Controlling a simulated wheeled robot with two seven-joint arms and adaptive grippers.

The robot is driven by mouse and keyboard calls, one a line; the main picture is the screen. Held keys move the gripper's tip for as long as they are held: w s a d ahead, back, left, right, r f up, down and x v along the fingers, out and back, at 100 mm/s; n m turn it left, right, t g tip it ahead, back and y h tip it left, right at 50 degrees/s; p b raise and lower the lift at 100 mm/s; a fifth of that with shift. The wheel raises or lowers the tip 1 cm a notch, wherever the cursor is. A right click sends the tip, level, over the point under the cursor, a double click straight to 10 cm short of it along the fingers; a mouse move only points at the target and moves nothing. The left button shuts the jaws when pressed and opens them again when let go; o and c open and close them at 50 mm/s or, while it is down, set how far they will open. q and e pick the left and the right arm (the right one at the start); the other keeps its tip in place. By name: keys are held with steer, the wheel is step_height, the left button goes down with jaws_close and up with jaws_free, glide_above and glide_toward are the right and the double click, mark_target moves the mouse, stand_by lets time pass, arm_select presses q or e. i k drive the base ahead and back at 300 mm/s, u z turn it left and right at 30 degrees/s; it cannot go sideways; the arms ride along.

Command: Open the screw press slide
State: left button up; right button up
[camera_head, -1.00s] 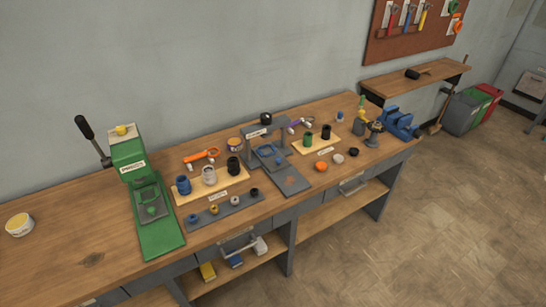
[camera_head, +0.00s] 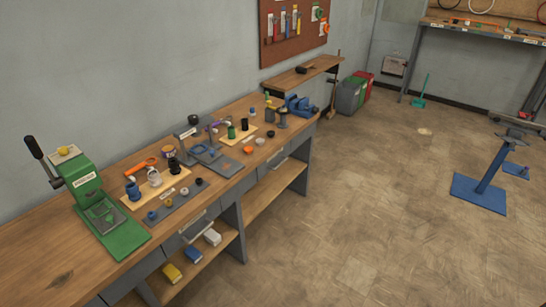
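A grey frame press (camera_head: 186,133) with a black knob (camera_head: 194,119) on top stands mid-bench. A flat grey plate (camera_head: 228,168) extends from it toward the bench's front edge, with a blue ring-like part (camera_head: 204,149) near the frame. A green press (camera_head: 86,186) with a black-handled lever (camera_head: 36,150) stands at the left, over a green base with a grey plate (camera_head: 104,213). The labels are too small to read, so I cannot tell for sure which is the screw press. Neither gripper is in view.
The wooden bench (camera_head: 60,268) also carries a light board (camera_head: 140,200) with several cups, a grey strip (camera_head: 176,204) of small parts, and a blue vise (camera_head: 300,105). A blue stand (camera_head: 480,190) is on the floor at right. The floor before the bench is clear.

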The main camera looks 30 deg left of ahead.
mark_target(206, 154)
steer(key=u, duration=0.25)
steer(key=i, duration=1.65)
steer(key=u, duration=0.8)
